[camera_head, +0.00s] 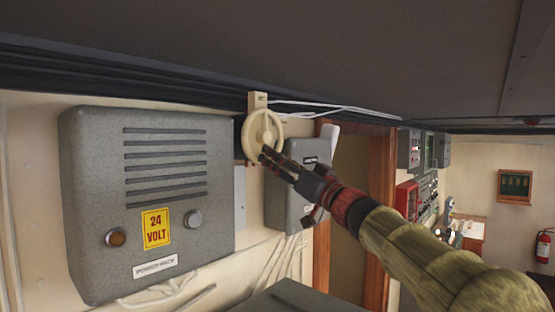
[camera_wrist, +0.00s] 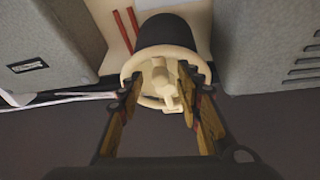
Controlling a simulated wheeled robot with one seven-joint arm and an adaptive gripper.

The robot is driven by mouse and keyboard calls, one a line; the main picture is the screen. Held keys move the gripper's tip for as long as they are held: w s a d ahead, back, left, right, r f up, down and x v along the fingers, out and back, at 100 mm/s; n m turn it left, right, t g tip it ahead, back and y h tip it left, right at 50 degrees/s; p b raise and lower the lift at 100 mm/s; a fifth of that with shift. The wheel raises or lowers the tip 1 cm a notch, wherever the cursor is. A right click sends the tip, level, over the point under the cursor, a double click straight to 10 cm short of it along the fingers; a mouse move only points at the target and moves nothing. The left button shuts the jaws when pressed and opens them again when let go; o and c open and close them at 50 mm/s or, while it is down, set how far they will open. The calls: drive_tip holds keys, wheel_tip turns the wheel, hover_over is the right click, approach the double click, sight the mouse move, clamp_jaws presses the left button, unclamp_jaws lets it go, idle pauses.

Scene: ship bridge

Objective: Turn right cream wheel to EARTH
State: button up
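One cream wheel (camera_head: 255,135) is on the wall high up, just under the dark ceiling, in the head view. In the wrist view the wheel (camera_wrist: 163,88) is a round cream ring with a raised cream handle across its middle, on the end of a dark cylinder. My gripper (camera_head: 267,156) reaches up to the wheel's lower right edge. In the wrist view my gripper (camera_wrist: 162,92) is open, with one finger on each side of the handle. I cannot tell whether the fingers touch it. No EARTH marking is readable.
A large grey 24 volt box (camera_head: 85,200) is left of the wheel, and a smaller grey box (camera_head: 284,205) is below right. White cables (camera_head: 330,106) run along the ceiling edge. A wood-framed doorway (camera_head: 352,170) is further right.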

drive_tip(key=shift+c, duration=1.2)
clamp_jaws()
